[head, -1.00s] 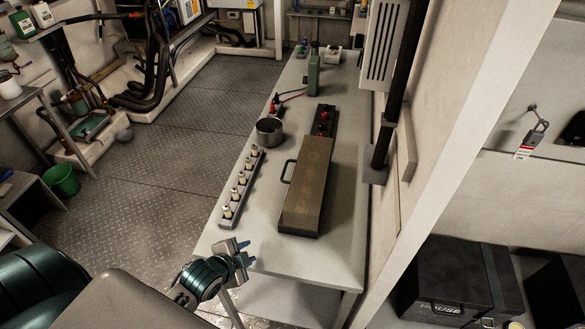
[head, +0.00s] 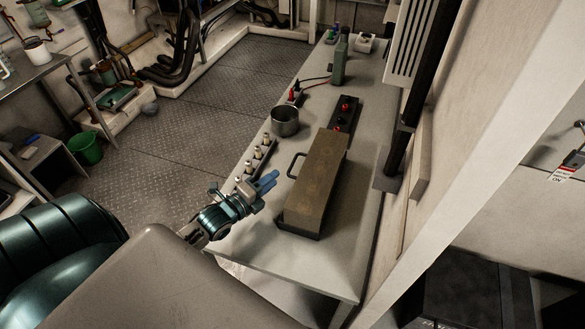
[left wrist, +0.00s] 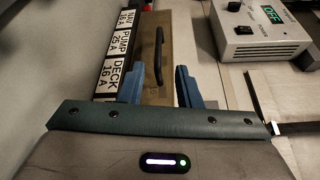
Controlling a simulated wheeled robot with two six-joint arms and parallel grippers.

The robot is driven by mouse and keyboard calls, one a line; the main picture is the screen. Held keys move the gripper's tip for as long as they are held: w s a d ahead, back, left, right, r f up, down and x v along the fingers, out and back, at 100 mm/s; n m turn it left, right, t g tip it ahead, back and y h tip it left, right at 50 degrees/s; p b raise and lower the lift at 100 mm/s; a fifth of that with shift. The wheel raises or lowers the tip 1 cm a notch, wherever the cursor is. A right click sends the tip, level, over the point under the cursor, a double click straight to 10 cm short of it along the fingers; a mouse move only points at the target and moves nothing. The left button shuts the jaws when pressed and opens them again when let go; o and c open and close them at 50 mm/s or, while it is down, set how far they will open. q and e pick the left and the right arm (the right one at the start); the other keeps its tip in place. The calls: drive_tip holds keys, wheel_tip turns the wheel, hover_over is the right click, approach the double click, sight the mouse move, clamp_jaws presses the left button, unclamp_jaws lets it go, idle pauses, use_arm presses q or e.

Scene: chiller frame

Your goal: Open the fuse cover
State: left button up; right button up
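The fuse cover (head: 318,180) is a long brown box lid lying closed on the bench. Its dark bar handle (head: 293,165) is on the left long side. The handle (left wrist: 158,55) also shows in the left wrist view, standing on the brown cover (left wrist: 182,55). My left gripper (head: 268,181) is to the left of the cover, near the handle. Its blue fingers (left wrist: 160,72) are apart and empty, with the handle ahead between them. My right gripper is not in view.
A strip of fuses (head: 254,163) and a metal pot (head: 285,121) stand left of the cover. A black base with red knobs (head: 343,118) is at its far end.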

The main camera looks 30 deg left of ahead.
sight(292, 164)
use_arm(q)
drive_tip(key=w+b, duration=0.1)
drive_tip(key=w+f+b, duration=0.1)
drive_tip(key=shift+w+d, duration=0.15)
drive_tip(key=shift+w, duration=0.15)
drive_tip(key=w+b, duration=0.3)
drive_tip(key=shift+w+d, duration=0.4)
drive_tip(key=shift+w, duration=0.9)
drive_tip(key=shift+w+d, duration=0.15)
drive_tip(key=shift+w, duration=0.35)
clamp_jaws()
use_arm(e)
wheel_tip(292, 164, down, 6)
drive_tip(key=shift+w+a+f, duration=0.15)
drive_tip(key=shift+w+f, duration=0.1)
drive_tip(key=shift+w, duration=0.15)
